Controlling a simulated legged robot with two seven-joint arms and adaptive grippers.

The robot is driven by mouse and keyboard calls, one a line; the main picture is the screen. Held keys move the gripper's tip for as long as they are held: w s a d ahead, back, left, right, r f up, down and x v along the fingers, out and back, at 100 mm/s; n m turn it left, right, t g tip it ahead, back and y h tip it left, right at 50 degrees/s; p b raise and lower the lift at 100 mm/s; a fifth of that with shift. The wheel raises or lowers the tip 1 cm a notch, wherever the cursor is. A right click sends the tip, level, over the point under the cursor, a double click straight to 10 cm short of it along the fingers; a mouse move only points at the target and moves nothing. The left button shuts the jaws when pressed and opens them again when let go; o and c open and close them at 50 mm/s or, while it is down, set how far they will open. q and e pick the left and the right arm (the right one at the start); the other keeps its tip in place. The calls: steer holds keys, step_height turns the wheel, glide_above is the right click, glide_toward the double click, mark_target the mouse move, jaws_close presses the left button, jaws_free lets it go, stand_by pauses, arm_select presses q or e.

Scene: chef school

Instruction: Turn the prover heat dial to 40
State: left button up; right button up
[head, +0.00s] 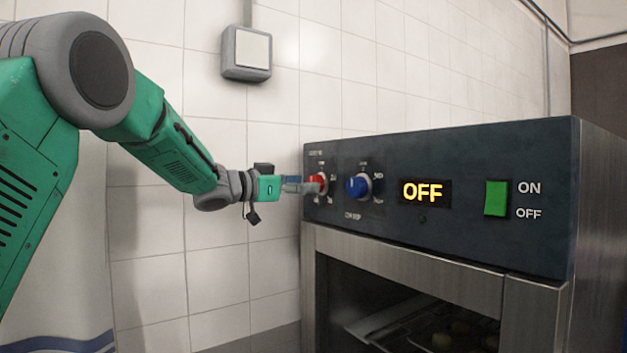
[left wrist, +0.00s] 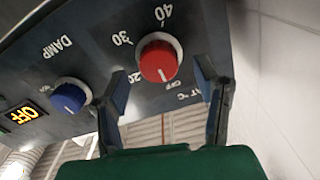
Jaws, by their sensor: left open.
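The prover's red heat dial (head: 320,181) is at the left end of the dark control panel (head: 470,160). In the left wrist view the red dial (left wrist: 158,58) has marks 20, 30 and 40 around it, upside down. Its white pointer line is on the side toward my gripper, away from the 40. My left gripper (head: 298,185) is at the dial in the head view, partly covering it. In the left wrist view my left gripper (left wrist: 162,85) is open, with one finger on each side of the dial's near part. Contact cannot be told. My right gripper is not seen.
A blue DAMP dial (head: 358,187) sits right of the red one. The display (head: 425,192) reads OFF, beside a green switch (head: 496,198). The prover door (head: 400,255) is below. A tiled wall (head: 220,150) with a grey wall box (head: 246,53) is behind my arm.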

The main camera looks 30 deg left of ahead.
mark_target(321, 177)
arm_select(q)
steer(key=shift+x, duration=1.4)
steer(key=c, duration=1.1)
steer(key=shift+c, duration=0.2)
